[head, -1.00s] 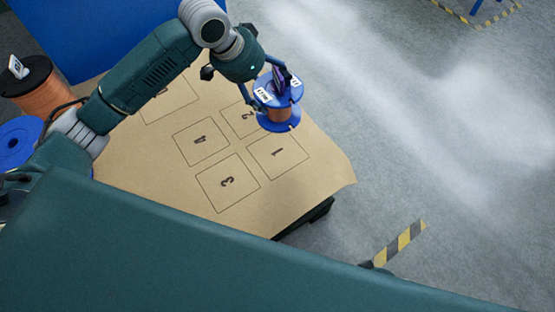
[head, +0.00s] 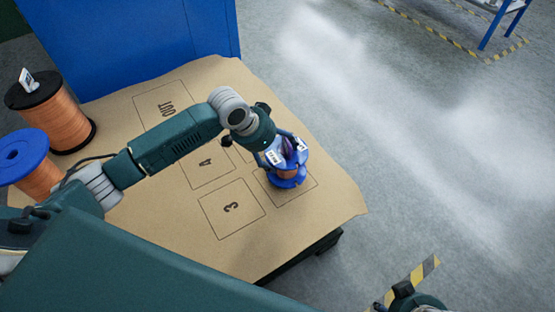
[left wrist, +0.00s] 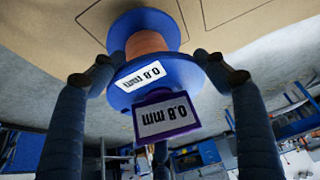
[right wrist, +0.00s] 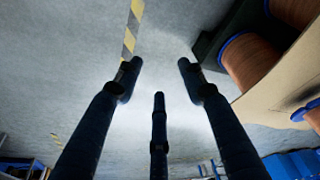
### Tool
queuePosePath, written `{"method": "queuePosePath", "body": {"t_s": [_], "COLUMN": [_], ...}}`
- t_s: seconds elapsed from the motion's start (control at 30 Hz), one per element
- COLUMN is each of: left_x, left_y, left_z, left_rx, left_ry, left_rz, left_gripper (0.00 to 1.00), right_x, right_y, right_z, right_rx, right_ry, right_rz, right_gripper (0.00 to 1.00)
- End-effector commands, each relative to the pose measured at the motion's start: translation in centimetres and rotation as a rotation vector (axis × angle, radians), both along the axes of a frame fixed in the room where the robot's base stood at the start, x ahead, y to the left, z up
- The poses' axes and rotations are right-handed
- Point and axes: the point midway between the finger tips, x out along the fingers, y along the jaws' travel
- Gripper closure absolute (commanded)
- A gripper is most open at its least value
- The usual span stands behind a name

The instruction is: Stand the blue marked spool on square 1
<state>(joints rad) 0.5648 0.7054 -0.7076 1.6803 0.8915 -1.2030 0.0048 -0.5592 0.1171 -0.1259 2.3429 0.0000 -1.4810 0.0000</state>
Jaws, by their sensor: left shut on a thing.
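The blue spool (head: 287,174) with copper wire is upright in my left gripper (head: 284,150), over the outlined square 1 (head: 309,191). The spool hides the square's number. Whether its lower flange touches the paper I cannot tell. In the left wrist view the spool (left wrist: 150,42) sits between my left gripper's fingers (left wrist: 152,68), which are shut on its flange. It has a white "0.8 mm" label and a purple-framed "0.8 mm" tag (left wrist: 167,116). My right gripper (right wrist: 158,72) is open and empty above the floor.
Square 3 (head: 232,208), square 4 (head: 206,163) and the OUT square (head: 166,106) are bare. A black-flanged spool (head: 50,112) and another blue-flanged spool (head: 24,165) stand at the left. A blue cabinet (head: 140,40) is behind the table. Striped tape marks the floor.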

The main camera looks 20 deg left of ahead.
Motion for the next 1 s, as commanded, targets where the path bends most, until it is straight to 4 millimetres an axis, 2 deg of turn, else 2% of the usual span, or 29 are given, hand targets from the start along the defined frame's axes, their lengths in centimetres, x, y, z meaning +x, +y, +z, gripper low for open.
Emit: {"method": "queuePosePath", "body": {"t_s": [0.23,0.6,0.63,0.7,0.73,1.0], "left_x": [0.1,0.1,-0.1,-0.1,0.0,0.0], "left_y": [0.0,-0.1,0.0,0.0,0.0,0.0], "left_z": [-3.0,-3.3,-3.5,-3.5,-3.5,-3.5], "left_rx": [-0.001,-0.003,0.001,0.001,0.001,0.001], "left_ry": [-0.003,-0.004,0.001,0.001,0.001,0.001], "left_rz": [0.001,0.000,0.000,0.000,0.000,0.000], "left_gripper": [0.84,0.84,0.23,0.09,0.06,0.06], "right_x": [-0.7,-0.9,-0.9,-0.9,-0.9,-0.9], "right_y": [-0.2,-0.2,-0.2,-0.2,-0.2,-0.2], "right_z": [2.5,3.1,3.0,3.0,3.0,3.0], "right_rx": [0.000,0.000,0.000,0.000,0.000,0.000], "right_ry": [-0.016,-0.016,-0.016,-0.016,-0.016,-0.015], "right_rz": [-0.001,-0.002,-0.002,-0.002,-0.002,-0.002], "right_gripper": [0.60,0.60,0.60,0.60,0.60,0.60]}}
